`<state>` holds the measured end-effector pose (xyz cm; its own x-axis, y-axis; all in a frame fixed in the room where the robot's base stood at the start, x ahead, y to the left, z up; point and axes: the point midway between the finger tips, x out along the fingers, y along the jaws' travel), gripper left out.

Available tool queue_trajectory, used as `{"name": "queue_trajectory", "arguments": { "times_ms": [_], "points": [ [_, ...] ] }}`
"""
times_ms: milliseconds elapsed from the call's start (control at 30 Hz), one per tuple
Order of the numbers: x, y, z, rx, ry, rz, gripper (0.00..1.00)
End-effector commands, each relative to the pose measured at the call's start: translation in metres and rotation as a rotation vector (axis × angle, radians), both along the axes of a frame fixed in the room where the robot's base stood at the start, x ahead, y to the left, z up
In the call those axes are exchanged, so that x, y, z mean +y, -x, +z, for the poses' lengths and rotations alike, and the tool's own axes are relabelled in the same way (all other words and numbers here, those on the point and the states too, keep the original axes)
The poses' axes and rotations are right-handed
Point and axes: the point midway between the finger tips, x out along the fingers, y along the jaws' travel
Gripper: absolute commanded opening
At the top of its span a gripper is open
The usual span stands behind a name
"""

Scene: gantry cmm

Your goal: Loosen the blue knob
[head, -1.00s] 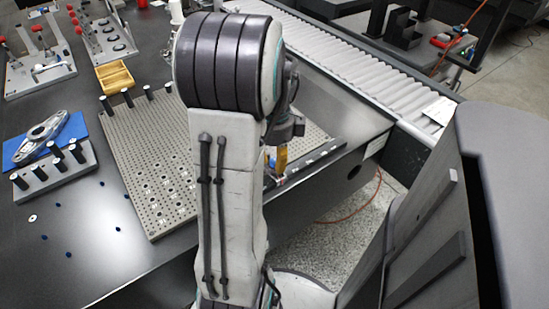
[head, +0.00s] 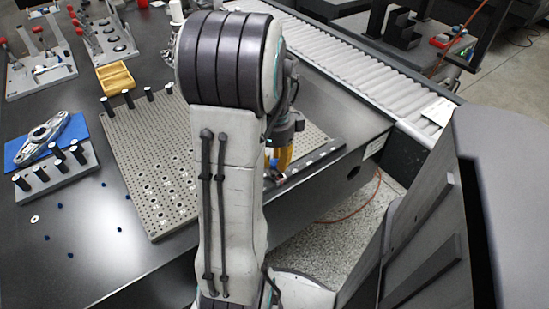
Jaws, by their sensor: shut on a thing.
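My gripper (head: 281,162) shows just right of my upright arm link, at the front right edge of the perforated plate (head: 135,165). Its yellow fingers point down and are shut. A small patch of blue, the blue knob (head: 273,163), shows at the fingertips, and the fingers are closed on it. Most of the knob and the contact are hidden by the fingers and my arm, so I cannot tell how far it is turned.
Several small dark blue pieces (head: 60,206) lie on the dark table at left. A grey block with black pins (head: 55,172), a blue mat with a metal part (head: 20,150) and a wooden tray (head: 114,76) stand nearby. A roller conveyor (head: 345,62) runs behind at right.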

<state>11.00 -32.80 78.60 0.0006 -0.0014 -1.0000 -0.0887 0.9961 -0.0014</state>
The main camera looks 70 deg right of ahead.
Motion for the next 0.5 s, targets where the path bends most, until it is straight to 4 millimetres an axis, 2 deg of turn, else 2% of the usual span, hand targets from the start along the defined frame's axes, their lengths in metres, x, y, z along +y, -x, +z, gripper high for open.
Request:
{"name": "queue_trajectory", "arguments": {
  "times_ms": [367,400,500],
  "points": [
    [0.0006,-0.0001,-0.0017,0.000,-0.003,0.023,0.00],
    [0.0006,-0.0001,-0.0017,0.000,-0.003,0.022,0.27],
    [0.0005,-0.0002,-0.0015,0.000,-0.003,0.022,0.36]
  ]
}}
